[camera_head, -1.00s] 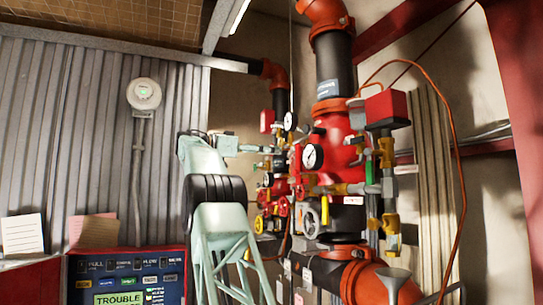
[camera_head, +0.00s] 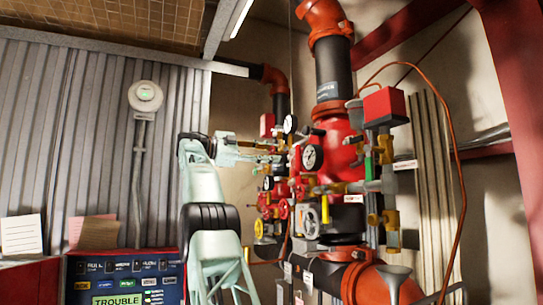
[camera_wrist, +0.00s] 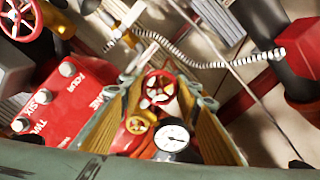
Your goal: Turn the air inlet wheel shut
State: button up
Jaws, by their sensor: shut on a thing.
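My gripper (camera_wrist: 170,94) has its two fingers on either side of a small red handwheel (camera_wrist: 160,87) in the wrist view and is shut on it. Exact finger contact is hard to make out. A small yellow wheel (camera_wrist: 140,124) and a white-faced gauge (camera_wrist: 171,138) show between the fingers, nearer the camera. In the head view my gripper (camera_head: 276,156) reaches right to the valves left of the big red riser valve (camera_head: 341,145). The held wheel cannot be picked out there.
A larger red wheel (camera_wrist: 27,25) and a red labelled plate (camera_wrist: 65,100) lie left in the wrist view. A braided hose (camera_wrist: 205,62) runs behind. In the head view, a grey handwheel (camera_head: 307,221) sits below, and an alarm panel (camera_head: 122,283) stands lower left.

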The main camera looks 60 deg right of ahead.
dwell(0.3)
jog(key=o, duration=0.9)
